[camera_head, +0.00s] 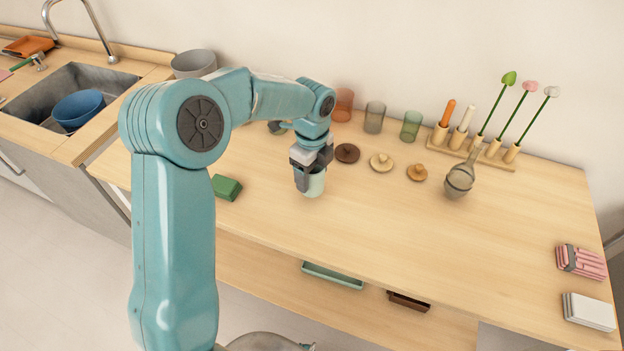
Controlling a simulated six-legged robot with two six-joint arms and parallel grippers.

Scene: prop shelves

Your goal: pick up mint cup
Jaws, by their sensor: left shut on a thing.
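The mint cup (316,184) is a pale green cup standing upright at the left gripper, over the middle of the wooden table. My left gripper (308,180) is shut on the cup, with a finger over its near left side, which hides part of the cup. I cannot tell whether the cup's base touches the table. My right gripper is not in view.
A green block (226,187) lies left of the cup. Behind are a dark lid (347,152), a pale lid (381,162) and coloured glasses (374,117). A wooden rack (470,152) and strainer (460,180) stand to the right. The table's front middle is clear.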

